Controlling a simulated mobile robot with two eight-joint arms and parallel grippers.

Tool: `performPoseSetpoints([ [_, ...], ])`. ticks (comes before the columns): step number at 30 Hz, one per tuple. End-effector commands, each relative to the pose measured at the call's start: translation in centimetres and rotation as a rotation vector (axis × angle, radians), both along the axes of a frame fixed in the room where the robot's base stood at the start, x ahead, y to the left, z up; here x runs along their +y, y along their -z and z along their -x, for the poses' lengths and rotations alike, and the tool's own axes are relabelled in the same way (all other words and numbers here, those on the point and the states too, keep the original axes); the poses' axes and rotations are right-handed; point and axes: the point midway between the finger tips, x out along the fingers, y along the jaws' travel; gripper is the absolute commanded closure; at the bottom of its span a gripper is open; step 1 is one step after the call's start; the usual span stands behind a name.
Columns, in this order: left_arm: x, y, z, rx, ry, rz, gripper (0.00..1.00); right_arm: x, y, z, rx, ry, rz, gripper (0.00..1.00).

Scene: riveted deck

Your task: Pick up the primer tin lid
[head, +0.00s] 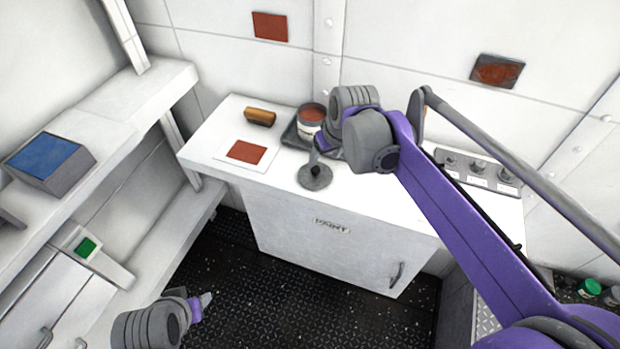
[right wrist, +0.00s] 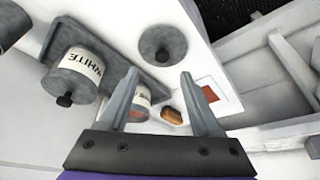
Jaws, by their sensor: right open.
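The primer tin lid, a round grey disc with a dark knob on top, lies flat on the white counter near its front edge in the head view (head: 316,179). It also shows in the right wrist view (right wrist: 163,42), just beyond the fingertips. My right gripper (head: 318,150) is open and empty, above and close to the lid; its two spread fingers show in the right wrist view (right wrist: 160,73). An open tin of red-brown paint (head: 311,116) stands in a dark tray behind. My left gripper (head: 206,300) is low at the left, away from the counter; its jaw opening is unclear.
A brown block (head: 260,117) and a red card (head: 247,152) lie left on the counter. A control box (head: 478,170) stands right.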

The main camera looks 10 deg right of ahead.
Motion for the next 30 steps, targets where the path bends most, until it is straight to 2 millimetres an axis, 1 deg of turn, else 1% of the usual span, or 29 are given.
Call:
performPoseSetpoints([
  [1,0.0,0.1,0.0,0.001,0.000,0.000,0.50,0.1,1.0,-0.3,0.000,0.000,0.000,0.35],
  [3,0.0,0.2,0.1,0.001,0.000,0.000,0.50,0.2,2.0,-0.8,0.000,0.000,0.000,0.35],
  [6,0.0,0.3,0.1,0.002,0.000,0.000,0.50,0.3,3.0,-1.2,0.000,0.001,0.000,0.35],
  [11,0.0,0.3,0.1,0.002,0.000,0.000,0.50,0.5,4.0,-1.6,0.000,0.000,0.000,0.35],
  [16,0.0,0.2,0.1,0.001,0.000,0.000,0.50,1.2,6.2,-2.7,-0.001,-0.001,0.000,0.35],
  [19,0.0,0.3,0.1,0.002,0.000,0.000,0.50,1.3,7.4,-3.2,0.000,0.000,0.000,0.35],
  [23,0.0,0.3,0.1,0.002,0.000,0.000,0.50,1.3,8.1,-3.5,0.000,0.001,0.000,0.35],
  [29,0.0,0.3,0.1,0.002,0.000,0.000,0.50,1.3,8.2,-3.5,0.000,0.001,0.000,0.35],
  [30,0.0,0.3,0.1,0.002,0.000,0.000,0.50,1.3,8.2,-3.5,0.000,0.001,0.000,0.40],
])
